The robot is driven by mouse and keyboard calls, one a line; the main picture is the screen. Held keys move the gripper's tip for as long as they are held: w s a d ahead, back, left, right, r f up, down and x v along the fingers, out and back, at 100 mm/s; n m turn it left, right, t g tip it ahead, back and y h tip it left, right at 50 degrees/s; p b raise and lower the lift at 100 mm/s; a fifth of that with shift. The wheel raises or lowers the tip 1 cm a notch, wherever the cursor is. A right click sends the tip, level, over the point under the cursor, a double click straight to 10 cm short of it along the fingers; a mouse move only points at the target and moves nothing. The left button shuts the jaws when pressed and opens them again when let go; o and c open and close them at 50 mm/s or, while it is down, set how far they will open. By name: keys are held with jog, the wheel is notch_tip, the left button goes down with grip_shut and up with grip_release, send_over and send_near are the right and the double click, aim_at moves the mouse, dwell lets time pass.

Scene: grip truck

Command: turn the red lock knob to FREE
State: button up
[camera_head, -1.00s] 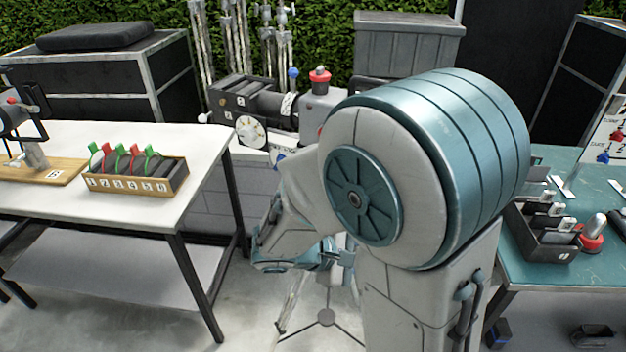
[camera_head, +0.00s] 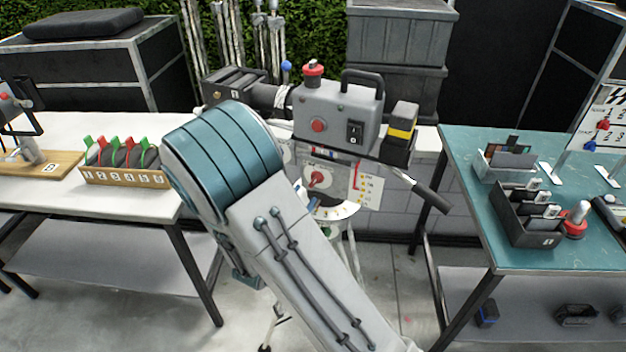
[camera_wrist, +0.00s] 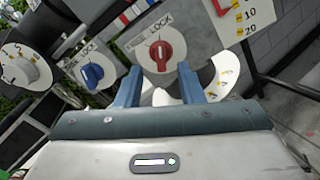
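The red lock knob (camera_wrist: 160,51) is on a grey plate in the wrist view, with lettering around it; LOCK reads above it and a smaller, blurred label sits at its upper left. Its bar stands nearly upright in that view, with a pale mark near the top, toward the LOCK side. The knob also shows in the head view (camera_head: 318,180), below the grey camera body. My gripper (camera_wrist: 160,82) is open and empty. Its two fingers point toward the plate, just below the red knob in the picture and apart from it.
A blue knob (camera_wrist: 93,73) with its own LOCK label sits left of the red one. A white numbered dial (camera_wrist: 24,66) is farther left, and a white scale disc (camera_wrist: 221,82) is at lower right. A black handle (camera_head: 419,190) sticks out right of the camera.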

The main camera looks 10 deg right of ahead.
aim_at(314, 182)
jog(key=p+x, duration=0.1)
jog(key=x, duration=0.5)
jog(key=shift+w+d, duration=0.25)
jog(key=shift+d, duration=0.05)
jog(key=c, duration=0.6)
